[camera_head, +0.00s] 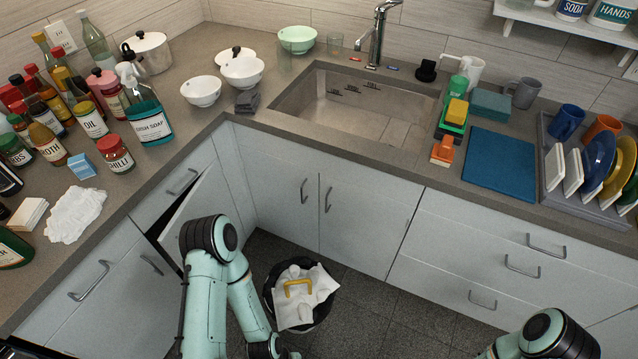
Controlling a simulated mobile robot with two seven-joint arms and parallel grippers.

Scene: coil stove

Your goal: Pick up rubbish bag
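The white rubbish bag (312,282) sits in a round black bin (325,309) on the floor in front of the cabinets. A yellow handle-like piece (298,282) shows on top of the bag. The bag's lower part is hidden inside the bin. My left arm reaches down just left of the bin, and its lower joint is at the bottom edge of the picture. My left gripper's fingers are out of view. Only part of my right arm shows at the bottom right, and its gripper is out of view.
A cabinet door (196,202) stands ajar on the left, close to my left arm. The worktop (330,158) bounds the floor at the left and back. It carries bottles, bowls, a sink and dishes. The dark tiled floor (385,318) right of the bin is clear.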

